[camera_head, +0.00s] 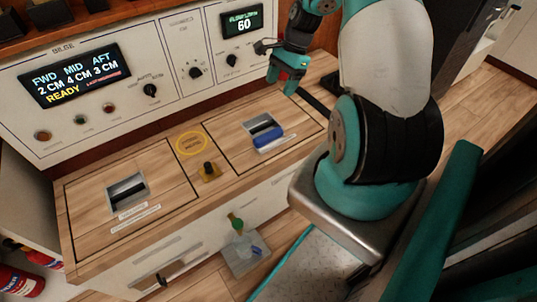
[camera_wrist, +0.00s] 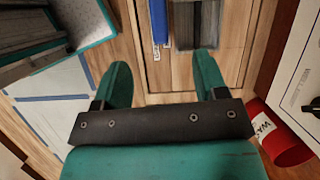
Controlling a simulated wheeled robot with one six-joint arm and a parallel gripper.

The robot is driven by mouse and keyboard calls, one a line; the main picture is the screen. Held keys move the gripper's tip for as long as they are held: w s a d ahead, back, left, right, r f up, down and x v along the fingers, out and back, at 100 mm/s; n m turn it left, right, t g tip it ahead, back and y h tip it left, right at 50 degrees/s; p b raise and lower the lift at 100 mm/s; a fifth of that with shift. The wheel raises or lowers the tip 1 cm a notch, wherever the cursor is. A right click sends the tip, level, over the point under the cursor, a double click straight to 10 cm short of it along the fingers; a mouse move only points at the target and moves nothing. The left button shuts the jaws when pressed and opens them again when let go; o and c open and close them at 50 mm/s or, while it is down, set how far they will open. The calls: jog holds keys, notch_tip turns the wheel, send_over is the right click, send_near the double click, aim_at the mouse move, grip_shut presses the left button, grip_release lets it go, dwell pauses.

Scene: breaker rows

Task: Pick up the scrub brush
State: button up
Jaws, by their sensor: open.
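A blue block-like thing, which looks like the scrub brush (camera_head: 268,138), lies on the wooden counter at the front edge of the right recess (camera_head: 262,124). In the wrist view the blue thing (camera_wrist: 160,22) is a narrow bar at the top, beside the grey ribbed recess (camera_wrist: 197,22); its upper end is cut off by the frame. Whether it has bristles I cannot tell. My gripper (camera_head: 284,80) is above the counter's back right, behind and to the right of the blue thing. In the wrist view its teal fingers (camera_wrist: 161,62) are apart with nothing between them.
A white control panel (camera_head: 130,75) with displays and knobs stands behind the counter. A red cylinder (camera_wrist: 285,135) is right of my gripper in the wrist view. The counter's middle is mostly clear.

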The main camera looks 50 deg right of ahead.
notch_tip(320, 180, down, 3)
jog(key=d+m, duration=0.1)
jog(key=b, duration=0.4)
send_near(269, 134)
jog(key=x, duration=0.5)
jog(key=shift+w+a, duration=0.15)
jog(key=shift+a, duration=0.1)
jog(key=shift+b+x, duration=0.8)
jog(key=shift+x, duration=1.8)
jog(key=shift+d+f, duration=0.2)
jog(key=shift+f, duration=0.1)
jog(key=c, duration=0.9)
